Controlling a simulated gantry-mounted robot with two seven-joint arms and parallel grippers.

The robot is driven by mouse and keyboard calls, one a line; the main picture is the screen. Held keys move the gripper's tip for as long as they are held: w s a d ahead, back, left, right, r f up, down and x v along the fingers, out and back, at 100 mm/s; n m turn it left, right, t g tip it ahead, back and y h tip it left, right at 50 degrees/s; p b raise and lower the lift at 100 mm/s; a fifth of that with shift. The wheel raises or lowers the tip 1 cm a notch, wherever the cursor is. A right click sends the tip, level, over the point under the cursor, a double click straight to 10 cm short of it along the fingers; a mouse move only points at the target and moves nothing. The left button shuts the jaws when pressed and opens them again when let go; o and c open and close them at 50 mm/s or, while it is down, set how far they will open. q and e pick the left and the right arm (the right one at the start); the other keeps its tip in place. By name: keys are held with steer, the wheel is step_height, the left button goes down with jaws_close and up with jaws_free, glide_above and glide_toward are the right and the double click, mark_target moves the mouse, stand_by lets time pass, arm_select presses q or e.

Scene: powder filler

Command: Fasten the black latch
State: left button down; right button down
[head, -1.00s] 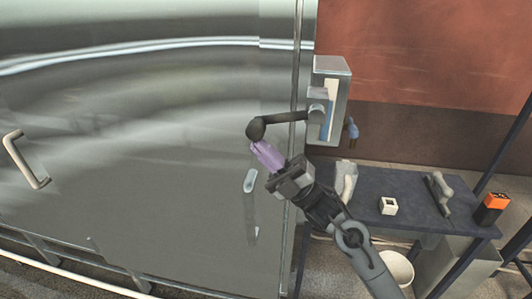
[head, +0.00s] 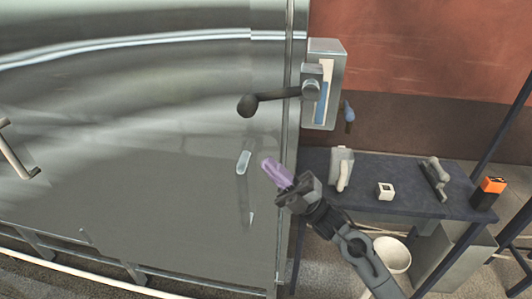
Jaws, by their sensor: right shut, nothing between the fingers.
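The black latch (head: 272,97) is a dark handle with a round knob at its left end. It runs nearly level from the grey latch box (head: 325,70) across the door edge, over the shiny metal door (head: 130,140). My right gripper (head: 270,168) has purple fingers and is shut and empty. It is below and a little right of the knob, clear of the latch, in front of the door near its right edge. My left gripper is not in view.
A dark table (head: 410,200) at the right holds a white bottle-like object (head: 341,168), a white square block (head: 385,191), a grey hand tool (head: 436,178) and an orange-and-black box (head: 488,193). A white bucket (head: 393,254) stands below. A pale door handle (head: 15,152) is at the far left.

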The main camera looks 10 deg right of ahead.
steer(key=shift+s+d+f, duration=0.15)
steer(key=shift+d+f, duration=0.1)
steer(key=shift+f, duration=0.4)
steer(key=shift+s+d+f, duration=0.1)
steer(key=shift+d+f, duration=0.1)
steer(key=shift+f, duration=0.45)
steer(key=shift+s+d+f, duration=0.15)
steer(key=shift+d+f, duration=0.1)
steer(key=shift+f, duration=0.4)
steer(key=shift+f, duration=0.1)
